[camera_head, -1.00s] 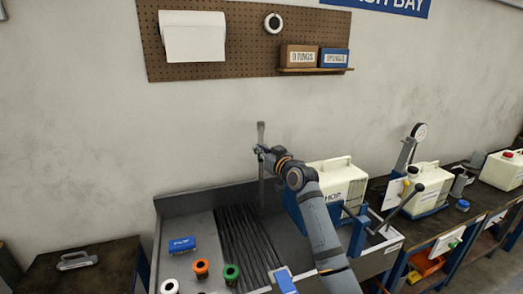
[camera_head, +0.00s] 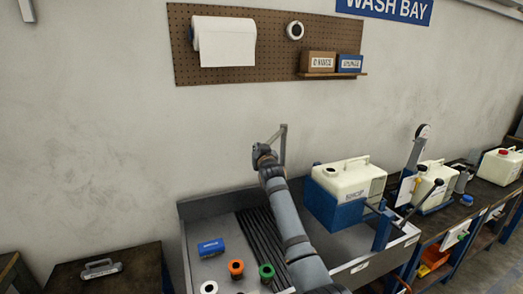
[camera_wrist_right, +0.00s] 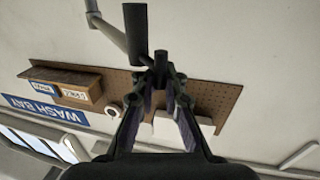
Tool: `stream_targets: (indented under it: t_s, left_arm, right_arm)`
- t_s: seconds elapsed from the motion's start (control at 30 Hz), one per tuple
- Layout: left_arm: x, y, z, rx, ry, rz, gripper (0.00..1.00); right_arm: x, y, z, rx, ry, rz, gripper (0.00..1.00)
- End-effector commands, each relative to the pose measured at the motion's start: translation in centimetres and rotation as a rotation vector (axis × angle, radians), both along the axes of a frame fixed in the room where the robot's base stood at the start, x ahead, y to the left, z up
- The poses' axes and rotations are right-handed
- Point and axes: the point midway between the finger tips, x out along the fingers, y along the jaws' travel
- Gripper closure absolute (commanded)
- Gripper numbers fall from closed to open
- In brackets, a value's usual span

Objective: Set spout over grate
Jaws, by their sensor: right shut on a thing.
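The spout (camera_head: 283,146) is a thin grey pipe with a bent end, above the back of the wash sink. My right gripper (camera_head: 266,153) is at the spout, and my arm covers part of the sink below it. In the right wrist view, the spout's pipe (camera_wrist_right: 108,33) comes in from the top left and ends in a dark vertical piece. My right gripper (camera_wrist_right: 158,88) is shut on it. The grate (camera_head: 258,232) of dark parallel bars lies in the sink, partly hidden by my arm. My left gripper is out of view.
A white jug (camera_head: 347,180) sits in a blue cradle on the right. A pegboard (camera_head: 265,60) hangs on the wall behind.

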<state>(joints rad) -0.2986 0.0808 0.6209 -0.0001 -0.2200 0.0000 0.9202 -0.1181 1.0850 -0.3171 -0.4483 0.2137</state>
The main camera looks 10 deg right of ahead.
Motion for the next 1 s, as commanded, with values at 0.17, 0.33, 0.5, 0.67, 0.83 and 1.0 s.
stream_targets:
  t_s: [0.17, 0.33, 0.5, 0.67, 0.83, 1.0]
  left_arm:
    - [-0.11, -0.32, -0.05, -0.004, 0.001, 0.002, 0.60]
    - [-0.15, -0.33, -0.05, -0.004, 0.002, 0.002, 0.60]
    - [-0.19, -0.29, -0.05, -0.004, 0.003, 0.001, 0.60]
    - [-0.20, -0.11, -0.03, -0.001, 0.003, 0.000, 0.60]
    - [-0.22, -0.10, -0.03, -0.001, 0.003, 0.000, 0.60]
    - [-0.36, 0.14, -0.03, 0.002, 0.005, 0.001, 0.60]
  right_arm:
    - [0.02, 0.22, -0.45, 0.005, 0.008, 0.003, 1.00]
    - [0.01, 0.20, -0.41, 0.005, 0.007, 0.003, 0.84]
    - [0.01, 0.11, -0.35, 0.003, 0.006, 0.002, 0.68]
    - [0.01, 0.05, -0.26, 0.002, 0.004, 0.001, 0.68]
    - [0.01, 0.02, -0.19, 0.002, 0.003, 0.001, 0.68]
    - [-0.41, 0.05, -0.21, 0.002, 0.002, 0.001, 0.68]
